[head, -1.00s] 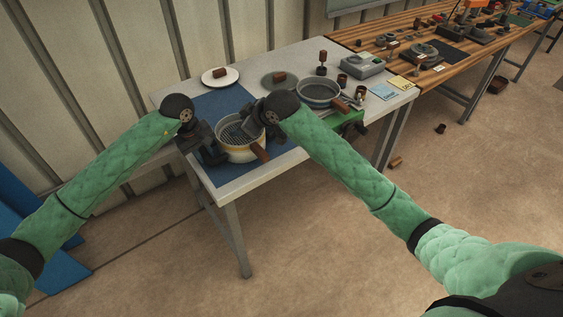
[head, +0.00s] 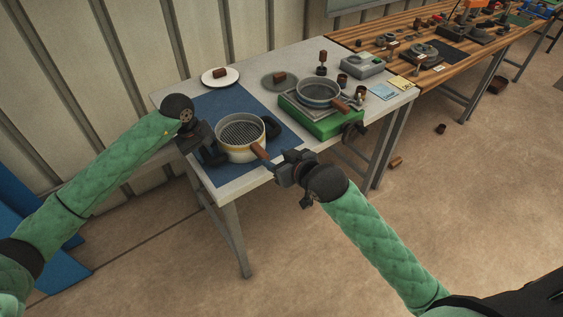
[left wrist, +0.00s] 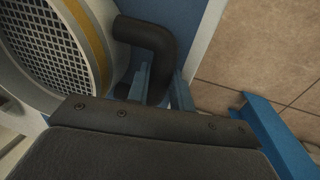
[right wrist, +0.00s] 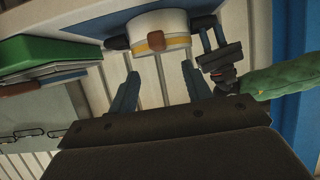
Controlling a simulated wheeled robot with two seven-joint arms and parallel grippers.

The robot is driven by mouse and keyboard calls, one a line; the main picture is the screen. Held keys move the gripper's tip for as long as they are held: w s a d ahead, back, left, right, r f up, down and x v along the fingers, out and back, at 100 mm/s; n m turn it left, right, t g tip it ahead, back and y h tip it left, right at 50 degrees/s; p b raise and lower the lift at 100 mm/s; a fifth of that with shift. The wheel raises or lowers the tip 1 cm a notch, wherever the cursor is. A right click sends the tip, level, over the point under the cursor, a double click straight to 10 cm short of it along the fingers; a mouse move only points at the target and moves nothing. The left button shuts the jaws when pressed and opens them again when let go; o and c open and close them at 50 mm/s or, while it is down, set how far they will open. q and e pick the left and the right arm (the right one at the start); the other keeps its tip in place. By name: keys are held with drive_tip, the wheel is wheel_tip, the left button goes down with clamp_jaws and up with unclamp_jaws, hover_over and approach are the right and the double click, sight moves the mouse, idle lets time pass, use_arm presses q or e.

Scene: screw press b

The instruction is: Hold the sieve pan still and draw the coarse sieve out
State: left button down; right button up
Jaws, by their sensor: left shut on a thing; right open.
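The sieve pan (head: 240,153), pale with a yellow band and black side handles, stands on the blue mat. The coarse sieve (head: 238,131), a wide mesh with a brown handle (head: 259,152), sits in it; its mesh also shows in the left wrist view (left wrist: 45,40). My left gripper (head: 211,155) is shut on the pan's left black handle (left wrist: 150,40). My right gripper (head: 274,170) is open and empty near the front table edge, apart from the brown handle. In the right wrist view the handle's end (right wrist: 156,41) faces me beyond the open fingers.
A second round pan (head: 318,92) with a brown handle rests on a green-sided device (head: 322,121) to the right. A white plate (head: 232,75) with a brown block is at the back. A wooden bench (head: 440,70) stands farther right. Space in front of the table is clear.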

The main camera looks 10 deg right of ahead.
sight(260, 149)
drive_tip(key=shift+f+x, duration=0.15)
drive_tip(key=shift+x, duration=2.55)
drive_tip(key=shift+f+x, duration=0.15)
drive_tip(key=shift+x, duration=2.5)
drive_tip(key=shift+s, duration=0.1)
clamp_jaws()
drive_tip(key=shift+r, duration=0.1)
drive_tip(key=shift+r, duration=1.55)
drive_tip(key=shift+r, duration=0.55)
use_arm(q)
drive_tip(key=c, duration=1.1)
unclamp_jaws()
drive_tip(key=shift+c, duration=0.2)
